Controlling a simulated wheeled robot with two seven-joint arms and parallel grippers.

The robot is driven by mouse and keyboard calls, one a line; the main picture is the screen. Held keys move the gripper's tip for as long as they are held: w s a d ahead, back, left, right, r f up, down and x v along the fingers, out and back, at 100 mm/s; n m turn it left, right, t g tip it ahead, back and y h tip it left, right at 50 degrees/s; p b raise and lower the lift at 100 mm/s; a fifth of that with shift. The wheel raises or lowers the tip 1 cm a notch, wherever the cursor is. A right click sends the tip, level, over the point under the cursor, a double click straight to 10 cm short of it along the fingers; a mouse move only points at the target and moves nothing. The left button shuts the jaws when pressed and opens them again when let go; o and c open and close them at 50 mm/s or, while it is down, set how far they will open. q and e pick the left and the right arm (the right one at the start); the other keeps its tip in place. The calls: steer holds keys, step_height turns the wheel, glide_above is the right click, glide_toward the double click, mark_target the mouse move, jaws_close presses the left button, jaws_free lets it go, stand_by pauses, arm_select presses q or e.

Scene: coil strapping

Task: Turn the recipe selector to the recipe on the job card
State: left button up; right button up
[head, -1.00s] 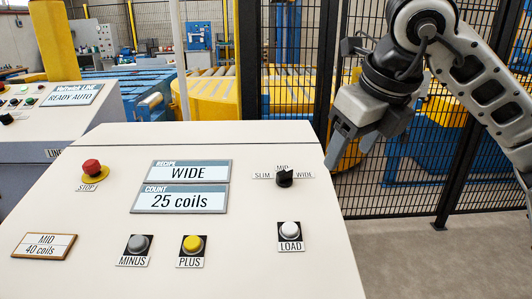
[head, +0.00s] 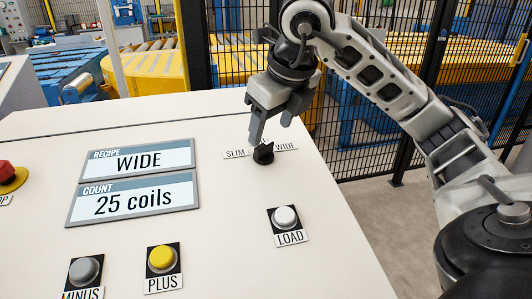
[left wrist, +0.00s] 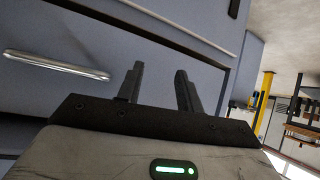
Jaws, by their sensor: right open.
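The recipe selector (head: 263,155) is a black knob on the sloped cream panel. SLIM shows at its left and WIDE at its right; the gripper covers the label between them. The recipe display (head: 139,161) reads WIDE. My right gripper (head: 272,132) is open at the selector's far side, its fingertips close above the knob. I cannot tell whether they touch it. The knob's pointing direction is hard to read. The job card is outside the head view. My left gripper (left wrist: 158,84) is open and empty in the left wrist view, in front of grey cabinet faces.
The count display (head: 135,199) reads 25 coils. The LOAD button (head: 285,218), yellow PLUS button (head: 162,258), grey MINUS button (head: 84,270) and red STOP button (head: 8,172) stand up from the panel. A black mesh fence (head: 350,115) is behind the panel.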

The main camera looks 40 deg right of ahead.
mark_target(266, 145)
steer(key=shift+x, duration=2.7)
steer(key=shift+w, duration=0.1)
steer(key=c, duration=1)
